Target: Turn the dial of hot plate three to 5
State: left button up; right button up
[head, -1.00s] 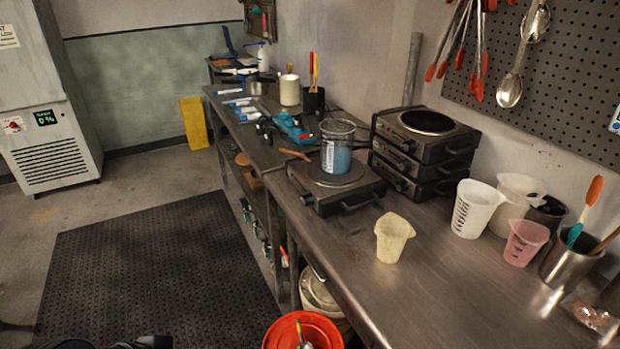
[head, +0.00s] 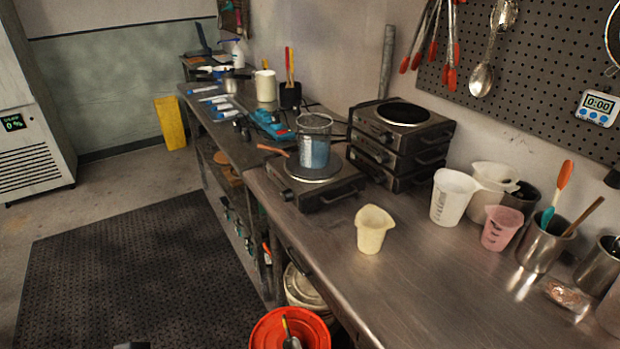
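A single hot plate (head: 335,191) stands on the steel counter, with a glass beaker of blue liquid (head: 314,150) on its round top. A small dial (head: 287,194) shows on its left front face. Behind it to the right is a stack of hot plates (head: 412,134), the top one bare. Small dials show on the stack's left-facing side, one of them on the top plate (head: 385,138). I cannot read a number on any plate or any dial setting. Neither gripper can be made out; only a small dark piece shows at the bottom edge.
A cream cup (head: 373,229) stands in front of the hot plates. White jugs (head: 452,196), a pink cup (head: 501,228) and steel utensil pots (head: 543,245) line the right. An orange bucket (head: 290,330) stands below the counter edge. The dark floor mat (head: 120,270) is clear.

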aim_at(287, 195)
jog(key=i+j+u, duration=0.15)
jog(key=u, duration=0.3)
jog(key=i+j+u, duration=0.15)
jog(key=u, duration=0.25)
jog(key=i+j+u, duration=0.1)
jog(key=u, duration=0.35)
jog(key=i+l, duration=0.05)
jog(key=i, duration=0.05)
